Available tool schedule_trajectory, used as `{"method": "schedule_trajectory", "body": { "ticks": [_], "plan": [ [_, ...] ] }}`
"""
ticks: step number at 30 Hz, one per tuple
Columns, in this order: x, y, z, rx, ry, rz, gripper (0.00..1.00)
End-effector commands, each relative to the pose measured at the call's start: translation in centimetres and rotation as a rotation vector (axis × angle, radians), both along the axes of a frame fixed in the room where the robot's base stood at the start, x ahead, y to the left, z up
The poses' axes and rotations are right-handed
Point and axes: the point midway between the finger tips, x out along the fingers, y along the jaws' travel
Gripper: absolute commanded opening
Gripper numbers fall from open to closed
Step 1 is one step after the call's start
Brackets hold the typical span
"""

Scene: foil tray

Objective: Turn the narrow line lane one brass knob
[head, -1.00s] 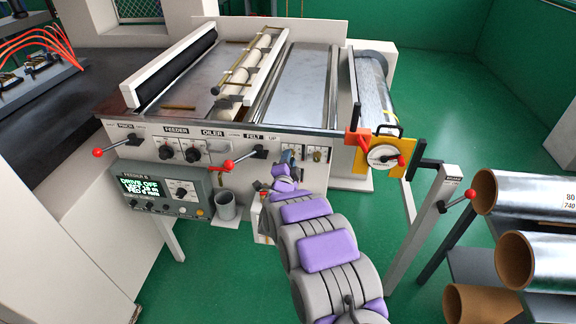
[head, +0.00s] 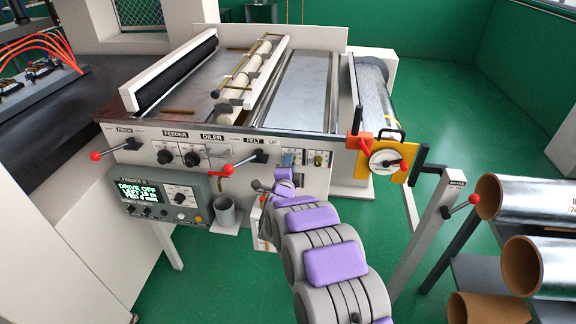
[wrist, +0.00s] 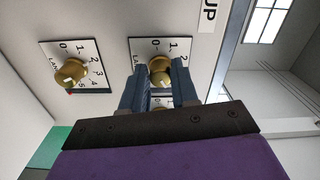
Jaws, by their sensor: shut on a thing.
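In the wrist view, my gripper (wrist: 160,88) has its two blue-grey fingers on either side of a brass knob (wrist: 159,66) on a white numbered plate (wrist: 142,46). It is shut on this knob. The fingers cover much of the plate and its lane label. In the head view my gripper (head: 286,164) is at the right end of the front panel, beside a free brass knob (head: 318,159).
A red-balled lever (head: 228,169) sticks out left of my gripper. A grey cup (head: 225,210) stands below the panel. A yellow plate with a round dial (head: 385,160) is to the right. A lever post (head: 440,215) and large rolls (head: 540,260) stand further right.

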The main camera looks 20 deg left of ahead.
Motion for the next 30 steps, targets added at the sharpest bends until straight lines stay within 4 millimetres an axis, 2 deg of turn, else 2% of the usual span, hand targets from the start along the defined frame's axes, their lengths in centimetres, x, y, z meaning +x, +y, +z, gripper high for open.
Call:
{"method": "schedule_trajectory", "body": {
  "ticks": [1, 2, 9, 20, 26, 30],
  "plan": [
    [0.1, -0.3, -0.5, -0.002, 0.009, -0.006, 0.00],
    [0.1, -0.4, -0.5, -0.002, 0.009, -0.006, 0.32],
    [0.0, -0.2, -0.3, -0.002, 0.005, -0.004, 0.54],
    [-0.6, -0.1, -0.2, -0.004, 0.003, -0.002, 0.54],
    [-2.9, -0.6, 0.0, -0.004, 0.004, 0.000, 0.54],
    [-5.2, -1.1, 0.0, -0.004, 0.004, 0.000, 0.54]
  ]
}}
